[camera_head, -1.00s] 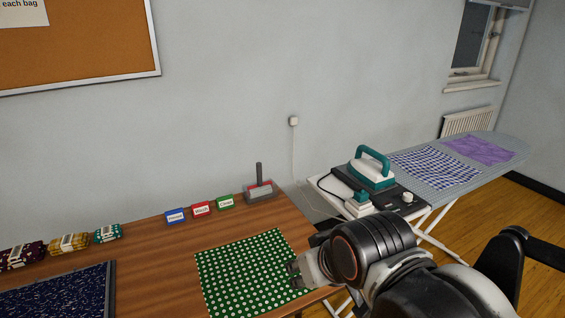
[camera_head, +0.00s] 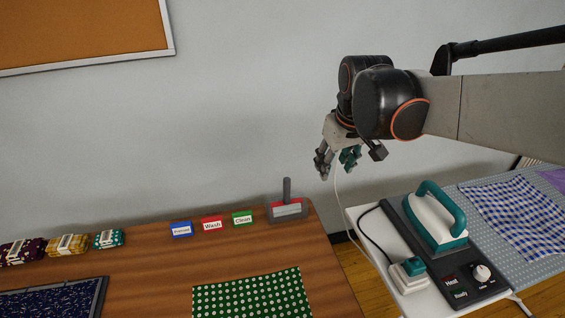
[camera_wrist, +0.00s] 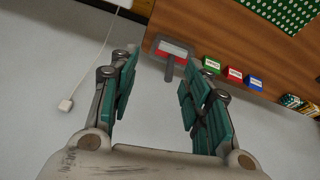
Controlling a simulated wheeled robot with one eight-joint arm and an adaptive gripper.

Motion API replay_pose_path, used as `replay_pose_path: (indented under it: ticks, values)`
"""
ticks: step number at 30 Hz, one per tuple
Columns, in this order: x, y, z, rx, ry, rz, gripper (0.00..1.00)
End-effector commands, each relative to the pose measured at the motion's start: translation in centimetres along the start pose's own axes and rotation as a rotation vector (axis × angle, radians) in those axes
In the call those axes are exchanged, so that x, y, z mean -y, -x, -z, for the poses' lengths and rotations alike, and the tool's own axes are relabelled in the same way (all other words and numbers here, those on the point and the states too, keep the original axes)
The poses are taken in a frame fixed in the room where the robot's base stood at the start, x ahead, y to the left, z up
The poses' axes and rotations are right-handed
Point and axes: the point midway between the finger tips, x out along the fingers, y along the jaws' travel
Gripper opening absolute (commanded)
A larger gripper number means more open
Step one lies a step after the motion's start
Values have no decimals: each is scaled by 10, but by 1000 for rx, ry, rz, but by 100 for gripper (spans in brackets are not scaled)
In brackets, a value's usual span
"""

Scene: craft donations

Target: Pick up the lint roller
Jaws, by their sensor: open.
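The lint roller (camera_head: 287,209) lies at the table's back right corner, with its grey handle sticking up from a grey holder with a red part. In the wrist view the lint roller (camera_wrist: 169,70) appears ahead between the fingers, its handle pointing toward my gripper. My gripper (camera_head: 335,170) is open and empty, raised above and to the right of the lint roller, past the table's right edge. In the wrist view my gripper (camera_wrist: 156,95) shows its teal finger pads spread wide, apart from the lint roller.
Blue, red and green label blocks (camera_head: 212,224) stand left of the roller. A green dotted cloth (camera_head: 252,296) lies in front. Folded fabrics (camera_head: 66,245) and a dark tray (camera_head: 103,295) are at left. The wall is close behind.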

Motion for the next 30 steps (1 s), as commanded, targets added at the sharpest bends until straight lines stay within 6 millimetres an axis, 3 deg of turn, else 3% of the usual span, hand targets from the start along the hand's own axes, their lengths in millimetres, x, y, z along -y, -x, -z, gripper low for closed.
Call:
replay_pose_path:
  ticks: [3, 15, 24, 30]
  values:
    - [2, -13, 34, 41, 49, 15, 44]
    - [17, -88, 116, 182, 209, 71, 44]
    - [35, -153, 150, 270, 314, 112, 44]
    - [42, -175, 155, 297, 345, 125, 44]
